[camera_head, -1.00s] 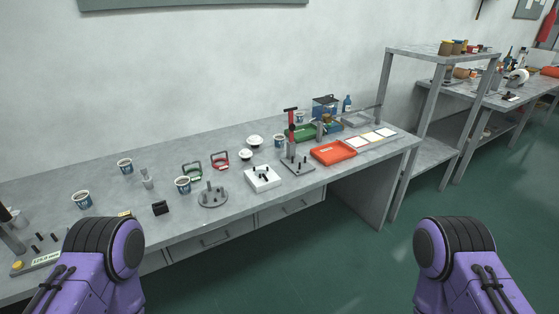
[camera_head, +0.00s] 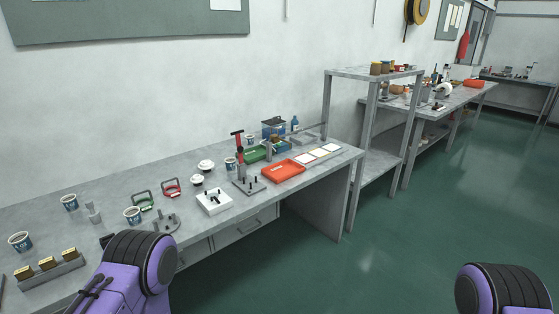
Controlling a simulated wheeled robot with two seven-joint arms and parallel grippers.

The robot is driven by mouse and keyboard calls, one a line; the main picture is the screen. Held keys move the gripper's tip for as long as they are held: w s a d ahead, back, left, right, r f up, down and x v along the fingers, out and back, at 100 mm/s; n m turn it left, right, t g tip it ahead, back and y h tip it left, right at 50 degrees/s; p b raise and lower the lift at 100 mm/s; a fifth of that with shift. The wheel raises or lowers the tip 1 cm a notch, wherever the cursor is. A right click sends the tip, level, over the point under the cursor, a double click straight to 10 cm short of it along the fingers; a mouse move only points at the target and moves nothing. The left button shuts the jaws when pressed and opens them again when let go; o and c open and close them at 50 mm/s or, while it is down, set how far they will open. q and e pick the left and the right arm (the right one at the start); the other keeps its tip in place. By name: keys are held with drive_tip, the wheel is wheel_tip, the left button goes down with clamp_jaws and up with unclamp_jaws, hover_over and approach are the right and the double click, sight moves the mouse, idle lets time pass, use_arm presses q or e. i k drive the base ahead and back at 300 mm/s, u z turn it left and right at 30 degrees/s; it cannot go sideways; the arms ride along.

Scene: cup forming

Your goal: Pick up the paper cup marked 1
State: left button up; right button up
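Several paper cups with blue printed sides stand upright on the grey workbench (camera_head: 60,230). One cup (camera_head: 20,241) is at the far left, a second cup (camera_head: 69,202) is behind it, and a third cup (camera_head: 133,215) stands nearer the middle. Another cup (camera_head: 230,164) is further right, left of the red-handled press. The marks on them are too small to read, so I cannot tell which is cup 1. Only purple arm links of mine show at the bottom left and bottom right. Both grippers are out of view.
A rack with brown-topped blocks (camera_head: 47,265) is at the front left. A shelf unit (camera_head: 372,75) is right; green floor is clear.

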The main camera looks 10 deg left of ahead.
sight(231, 165)
drive_tip(key=z, duration=0.6)
drive_tip(key=i, duration=0.95)
drive_tip(key=z, duration=0.45)
drive_tip(key=i, duration=1)
drive_tip(key=u, duration=0.85)
drive_tip(key=i, duration=0.8)
drive_tip(key=u, duration=0.75)
